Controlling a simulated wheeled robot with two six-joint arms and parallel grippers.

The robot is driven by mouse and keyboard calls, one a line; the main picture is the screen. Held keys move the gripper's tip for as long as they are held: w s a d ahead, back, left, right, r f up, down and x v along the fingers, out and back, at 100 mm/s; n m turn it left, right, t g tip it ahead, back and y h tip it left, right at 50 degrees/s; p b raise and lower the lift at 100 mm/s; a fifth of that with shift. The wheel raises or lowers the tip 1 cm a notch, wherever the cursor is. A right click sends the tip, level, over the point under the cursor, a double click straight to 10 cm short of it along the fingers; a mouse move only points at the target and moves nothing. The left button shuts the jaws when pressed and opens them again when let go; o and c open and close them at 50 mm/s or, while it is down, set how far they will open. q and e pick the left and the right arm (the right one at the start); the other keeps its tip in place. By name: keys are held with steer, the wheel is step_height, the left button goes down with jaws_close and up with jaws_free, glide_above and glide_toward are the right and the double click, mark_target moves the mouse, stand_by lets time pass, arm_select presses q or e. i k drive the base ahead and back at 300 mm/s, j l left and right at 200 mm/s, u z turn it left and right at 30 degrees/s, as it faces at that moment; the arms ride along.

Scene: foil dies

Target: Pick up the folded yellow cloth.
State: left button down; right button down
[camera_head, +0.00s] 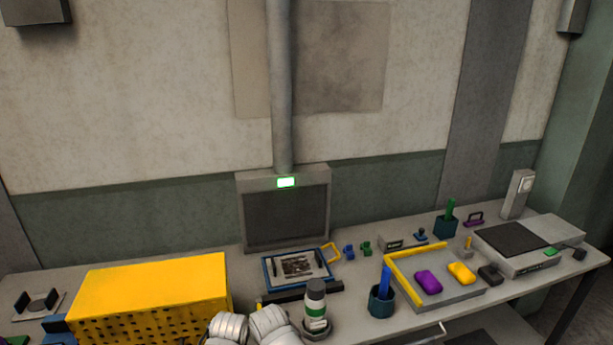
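A small yellow folded-looking pad (462,273) lies on a grey tray (440,298) with a yellow edge, on the right half of the bench. It sits between a purple pad (428,282) and a black one (490,275). The three look like the same kind of soft block. At this size I cannot tell for sure that the yellow one is cloth. Nothing touches it from above. I see no gripper fingers. Two white rounded shapes at the bottom centre edge may be parts of my arms, well left of the tray.
A large yellow perforated box (150,295) fills the bench's left. A grey device (530,245) is right of the tray. A dark cup (445,226) stands behind.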

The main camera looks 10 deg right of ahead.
mark_target(458, 271)
steer(key=z, duration=1.55)
